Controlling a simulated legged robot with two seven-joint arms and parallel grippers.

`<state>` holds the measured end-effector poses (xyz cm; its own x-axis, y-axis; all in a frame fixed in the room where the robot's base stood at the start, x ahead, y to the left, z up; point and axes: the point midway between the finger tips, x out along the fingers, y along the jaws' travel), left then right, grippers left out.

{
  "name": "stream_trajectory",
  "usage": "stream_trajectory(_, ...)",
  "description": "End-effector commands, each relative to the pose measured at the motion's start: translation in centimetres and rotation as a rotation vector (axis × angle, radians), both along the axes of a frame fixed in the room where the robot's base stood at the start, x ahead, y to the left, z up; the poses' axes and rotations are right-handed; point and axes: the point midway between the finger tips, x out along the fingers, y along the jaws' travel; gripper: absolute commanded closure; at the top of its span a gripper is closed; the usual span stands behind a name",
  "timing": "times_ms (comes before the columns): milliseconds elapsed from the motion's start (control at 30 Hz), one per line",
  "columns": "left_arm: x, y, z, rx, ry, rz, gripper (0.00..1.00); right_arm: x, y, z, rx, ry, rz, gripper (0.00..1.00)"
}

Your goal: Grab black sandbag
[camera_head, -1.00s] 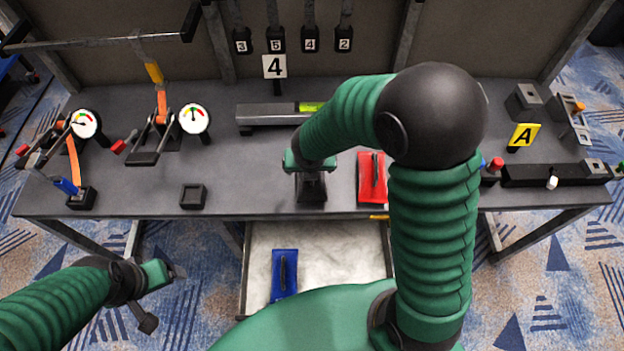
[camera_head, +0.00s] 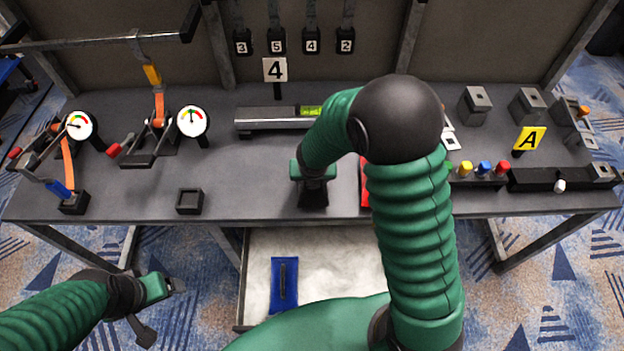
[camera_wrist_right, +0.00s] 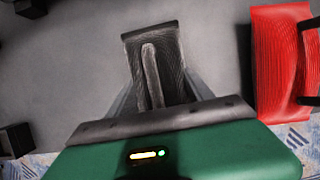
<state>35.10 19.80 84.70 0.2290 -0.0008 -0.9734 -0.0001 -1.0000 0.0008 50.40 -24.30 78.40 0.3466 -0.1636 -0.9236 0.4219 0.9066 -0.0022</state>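The black sandbag (camera_wrist_right: 170,75) has a raised strap-like handle along its middle and shows in the right wrist view, straight ahead of my right gripper (camera_wrist_right: 158,88). Grey fingers stand apart on either side of it, and their tips are partly hidden. In the head view the sandbag (camera_head: 313,197) lies on the table, largely covered by my right gripper (camera_head: 312,178) directly above it. My left gripper (camera_head: 168,307) is open and empty at the lower left, in front of the table and away from the sandbag.
A red sandbag (camera_wrist_right: 283,60) lies just right of the black one, mostly behind my arm in the head view. A blue sandbag (camera_head: 284,284) lies on the lower pale surface (camera_head: 340,262). A small black square holder (camera_head: 190,201) and a grey bar with a green display (camera_head: 270,118) are nearby.

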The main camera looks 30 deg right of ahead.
Motion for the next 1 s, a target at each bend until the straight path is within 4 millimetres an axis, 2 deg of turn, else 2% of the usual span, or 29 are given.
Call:
stream_trajectory(67, 0.0, 0.0, 0.0, 0.000, 0.000, 0.000, 0.18, 0.0, 0.1, 0.0, 0.002, -0.001, 0.001, 0.55)
stream_trajectory(400, 0.0, 0.0, 0.0, 0.000, 0.000, 0.000, 0.18, 0.1, 0.1, -0.1, 0.002, -0.001, 0.002, 1.00)
stream_trajectory(767, 0.0, 0.0, 0.1, 0.000, 0.000, 0.000, 0.18, 0.2, 0.1, 0.2, 0.002, -0.004, 0.002, 1.00)
stream_trajectory(1000, 0.0, 0.0, 1.2, 0.000, 0.000, 0.000, 0.18, 0.2, 0.1, 1.8, 0.003, -0.006, 0.002, 1.00)
